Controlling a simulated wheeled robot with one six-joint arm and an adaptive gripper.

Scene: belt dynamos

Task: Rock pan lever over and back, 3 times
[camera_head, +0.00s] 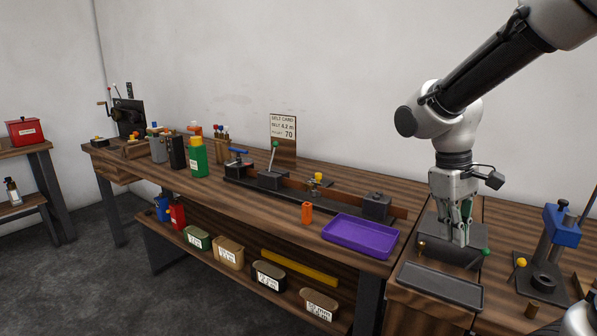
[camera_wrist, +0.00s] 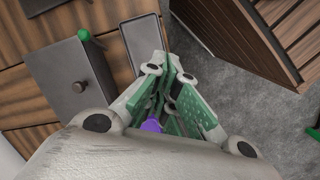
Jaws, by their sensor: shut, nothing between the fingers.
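A lever with a green knob (camera_head: 484,251) stands at the right side of a dark grey box (camera_head: 440,233) on the right bench. No label marks it, so I cannot tell for certain that it is the pan lever. The green knob (camera_wrist: 83,34) also shows at the box's edge in the wrist view, apart from my fingers. My gripper (camera_head: 459,240) points down, shut and empty, in front of the box and left of the green knob. In the wrist view the closed fingers (camera_wrist: 166,70) show nothing between their tips. Whether they touch the box is unclear.
A shallow dark tray (camera_head: 440,287) lies in front of the box, with a small brass-topped knob (camera_head: 421,244) near it. A blue press (camera_head: 558,235) and a yellow-knobbed lever (camera_head: 521,262) stand right. A purple tray (camera_head: 361,234) lies on the left bench, beside a block.

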